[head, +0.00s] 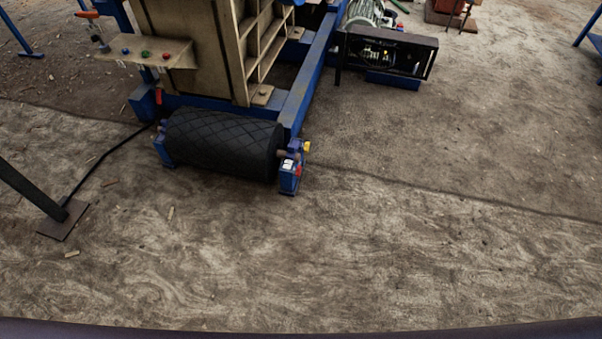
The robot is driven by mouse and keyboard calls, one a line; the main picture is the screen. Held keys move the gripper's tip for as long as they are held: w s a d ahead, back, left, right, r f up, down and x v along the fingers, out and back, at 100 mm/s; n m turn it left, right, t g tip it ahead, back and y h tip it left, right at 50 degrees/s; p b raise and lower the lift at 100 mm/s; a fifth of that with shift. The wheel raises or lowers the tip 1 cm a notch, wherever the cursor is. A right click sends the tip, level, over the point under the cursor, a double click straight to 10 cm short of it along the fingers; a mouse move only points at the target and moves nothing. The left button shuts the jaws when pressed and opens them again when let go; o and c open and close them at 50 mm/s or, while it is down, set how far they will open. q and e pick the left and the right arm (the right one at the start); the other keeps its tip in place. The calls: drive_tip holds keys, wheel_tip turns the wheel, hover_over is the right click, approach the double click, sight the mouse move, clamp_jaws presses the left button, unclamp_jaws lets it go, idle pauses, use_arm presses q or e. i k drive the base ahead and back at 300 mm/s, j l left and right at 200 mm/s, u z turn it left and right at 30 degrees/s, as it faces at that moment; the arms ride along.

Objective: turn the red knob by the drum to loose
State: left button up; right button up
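The black drum (222,146) with a diamond-pattern surface lies across the near end of the blue frame. A blue bracket (289,178) stands at its right end. A small red part (299,171) shows on this bracket, with a yellow part (307,147) just above it. Another red part (158,97) shows on the blue frame behind the drum's left end. The red parts are too small to tell which one is the knob or how it is set. Neither of my grippers is in view.
A beige shelf (140,52) with coloured buttons stands behind the drum on the left. A dark post with a foot plate (62,220) and a black cable (98,165) are on the left. The ground before the drum is mostly clear.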

sight(298, 171)
drive_tip(key=i+l+u, duration=0.1)
drive_tip(key=l, duration=0.25)
drive_tip(key=i+l+u, duration=0.1)
drive_tip(key=i+l, duration=0.2)
drive_tip(key=i+l+u, duration=0.1)
drive_tip(key=l, duration=0.35)
drive_tip(key=i, duration=0.1)
